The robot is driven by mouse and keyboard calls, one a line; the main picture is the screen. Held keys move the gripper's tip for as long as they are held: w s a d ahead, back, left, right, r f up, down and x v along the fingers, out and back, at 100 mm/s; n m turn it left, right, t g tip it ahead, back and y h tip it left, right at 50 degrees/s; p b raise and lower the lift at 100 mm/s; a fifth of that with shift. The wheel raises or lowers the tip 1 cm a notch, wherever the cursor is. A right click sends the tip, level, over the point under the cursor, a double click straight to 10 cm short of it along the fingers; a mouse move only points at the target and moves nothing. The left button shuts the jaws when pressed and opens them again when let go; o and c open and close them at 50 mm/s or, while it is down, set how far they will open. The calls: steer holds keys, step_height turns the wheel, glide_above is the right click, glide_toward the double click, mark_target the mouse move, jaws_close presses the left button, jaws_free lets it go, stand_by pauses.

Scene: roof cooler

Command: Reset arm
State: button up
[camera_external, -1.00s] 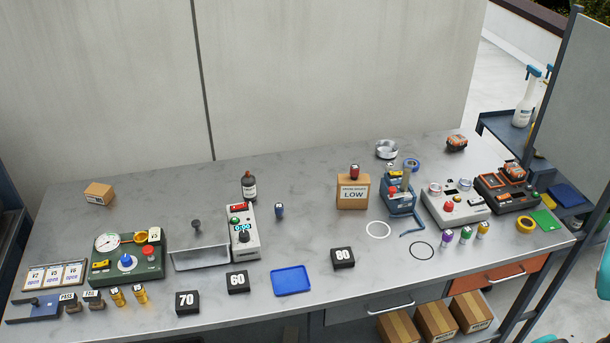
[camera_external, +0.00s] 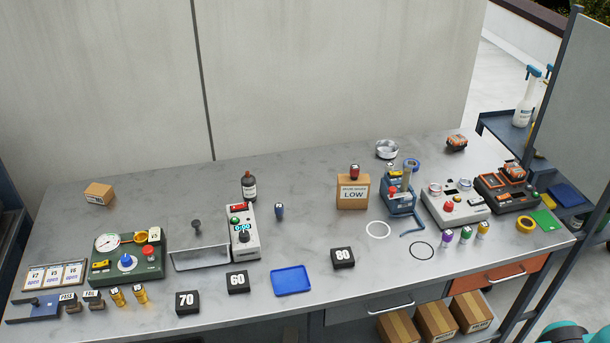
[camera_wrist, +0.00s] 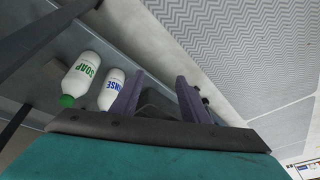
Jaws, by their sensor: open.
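My gripper (camera_wrist: 157,100) shows in the wrist view with its two dark purple fingers spread apart and nothing between them. The wrist camera looks at a strongly tilted scene. A white SOAP bottle (camera_wrist: 80,75) with a green cap and a white RINSE bottle (camera_wrist: 111,90), partly hidden by the left finger, lie beyond the gripper on its left. In the external view only a teal part of my arm (camera_external: 565,333) shows at the bottom right corner. The gripper itself is outside that view.
A long grey workbench (camera_external: 330,230) holds several devices, number blocks, a blue tray (camera_external: 291,280) and a LOW box (camera_external: 352,192). The bench's middle back is fairly clear.

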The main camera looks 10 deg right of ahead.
steer(key=w+d+f+g+h+p, duration=0.1)
steer(key=w+d+f+h+p, duration=0.15)
steer(key=d, duration=0.75)
steer(key=w+d+f+n+h+p, duration=0.1)
steer(key=w+d+h+p, duration=0.15)
steer(key=d, duration=0.75)
steer(key=w+d+f+g+h+p, duration=0.1)
steer(key=w+d, duration=0.2)
steer(key=d, duration=0.7)
steer(key=s+d+m+g+y, duration=0.1)
steer(key=s+d+m+g, duration=0.2)
steer(key=d, duration=1.3)
steer(key=s+d+r+m+g+y+p, duration=0.1)
steer(key=s+d+m+g, duration=0.2)
steer(key=d, duration=1.3)
steer(key=s+m, duration=0.2)
steer(key=s, duration=0.1)
steer(key=shift+d+m+y, duration=0.25)
steer(key=shift+m+y, duration=0.05)
steer(key=shift+y, duration=0.1)
